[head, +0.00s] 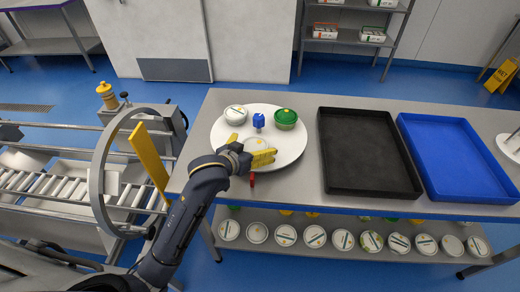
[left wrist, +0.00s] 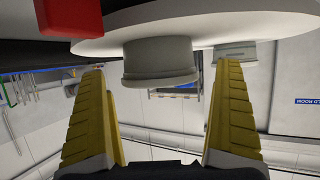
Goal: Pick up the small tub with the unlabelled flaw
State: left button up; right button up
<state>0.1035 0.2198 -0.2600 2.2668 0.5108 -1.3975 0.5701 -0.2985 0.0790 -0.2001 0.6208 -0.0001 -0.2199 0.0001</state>
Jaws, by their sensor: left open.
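A white round disc (head: 293,155) on the steel table carries several tubs. A pale small tub (head: 257,144) stands at its near side, partly hidden by my left gripper (head: 264,158). A white-lidded tub (head: 236,114) stands at the back left and a green tub (head: 286,118) at the back right. My left gripper is open; in the left wrist view (left wrist: 160,75) its yellow fingers are apart, with a plain grey-white tub (left wrist: 160,62) framed between them, not gripped. No label shows on that side. Which tub has the flaw I cannot tell. My right gripper is out of view.
A blue object (head: 258,121) stands mid-disc. A red piece (head: 252,181) is at the table's front edge. A black tray (head: 368,187) and a blue tray (head: 412,125) lie to the right. Several tubs (head: 286,235) line the lower shelf. A grey ring frame (head: 99,160) stands left.

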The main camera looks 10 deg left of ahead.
pick_arm(q)
jog(key=shift+x, duration=0.8)
jog(key=c, duration=1.5)
jog(key=shift+r, duration=0.1)
